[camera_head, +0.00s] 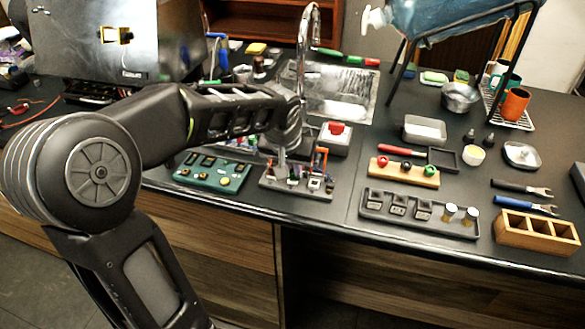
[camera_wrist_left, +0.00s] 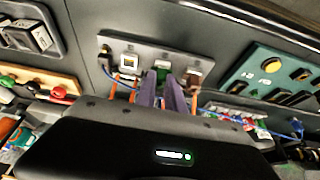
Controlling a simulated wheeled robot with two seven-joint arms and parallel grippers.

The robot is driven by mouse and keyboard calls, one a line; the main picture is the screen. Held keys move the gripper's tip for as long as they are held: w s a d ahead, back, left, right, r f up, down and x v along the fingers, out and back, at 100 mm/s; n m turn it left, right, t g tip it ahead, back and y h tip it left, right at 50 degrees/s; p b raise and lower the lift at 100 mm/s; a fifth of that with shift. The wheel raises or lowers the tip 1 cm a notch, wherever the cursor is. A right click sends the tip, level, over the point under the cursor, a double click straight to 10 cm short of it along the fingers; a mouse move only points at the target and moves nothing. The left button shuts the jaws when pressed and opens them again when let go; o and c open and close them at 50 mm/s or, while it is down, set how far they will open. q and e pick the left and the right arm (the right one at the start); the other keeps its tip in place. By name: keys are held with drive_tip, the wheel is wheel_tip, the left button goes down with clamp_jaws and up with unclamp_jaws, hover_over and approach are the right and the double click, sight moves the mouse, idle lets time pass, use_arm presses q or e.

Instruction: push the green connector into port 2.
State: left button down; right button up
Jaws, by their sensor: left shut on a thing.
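The grey port plate (camera_head: 298,191) lies near the table's front edge, and its face shows in the left wrist view (camera_wrist_left: 220,68). The green connector (camera_wrist_left: 162,70) is at the middle of the plate, just beyond my left fingertips. My left gripper (camera_wrist_left: 164,90) is shut on it, with its fingers pointing at the plate. In the head view my left gripper (camera_head: 283,158) points down over the plate, and its arm hides part of it. I cannot tell how deep the connector sits; port numbers are not readable. My right gripper is in neither view.
Orange cables (camera_head: 321,158) rise beside the gripper.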

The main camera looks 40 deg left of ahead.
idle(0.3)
use_arm(q)
drive_tip(key=c, duration=1.3)
unclamp_jaws()
drive_tip(key=shift+c, duration=0.2)
drive_tip(key=v, duration=0.8)
drive_tip(key=shift+b, duration=0.3)
drive_tip(key=shift+f, duration=0.1)
